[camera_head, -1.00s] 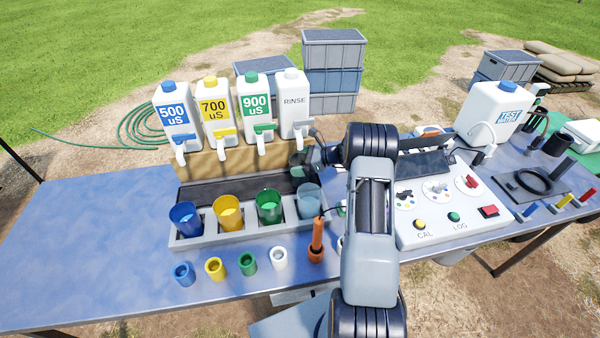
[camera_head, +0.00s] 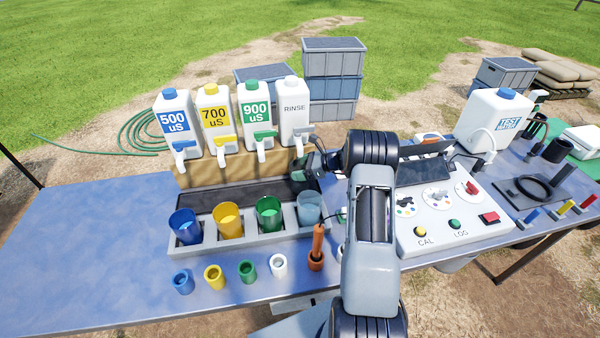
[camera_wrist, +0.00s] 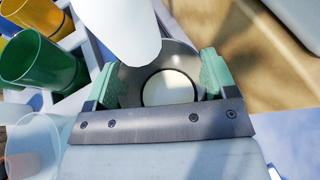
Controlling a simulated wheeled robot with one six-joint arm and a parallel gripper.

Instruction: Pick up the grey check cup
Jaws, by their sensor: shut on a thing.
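My gripper (camera_wrist: 160,82) is shut on the grey check cup (camera_wrist: 168,88), one green-padded finger on each side of it. The wrist view looks down into the cup; its wall is dark grey and a pale round area shows at its bottom. I cannot tell whether that is liquid. A white rounded spout or bottle part covers the cup's far rim in this view. In the head view my gripper (camera_head: 304,165) is small, just below the RINSE bottle's tap, with the cup hardly distinguishable there.
The RINSE bottle (camera_head: 294,106) stands beside three labelled bottles on a wooden stand. Blue, yellow, green and clear cups sit in a grey rack (camera_head: 190,242) below. An orange probe (camera_head: 318,242) stands near my arm. The control box (camera_head: 445,220) is to the right. The table's left side is clear.

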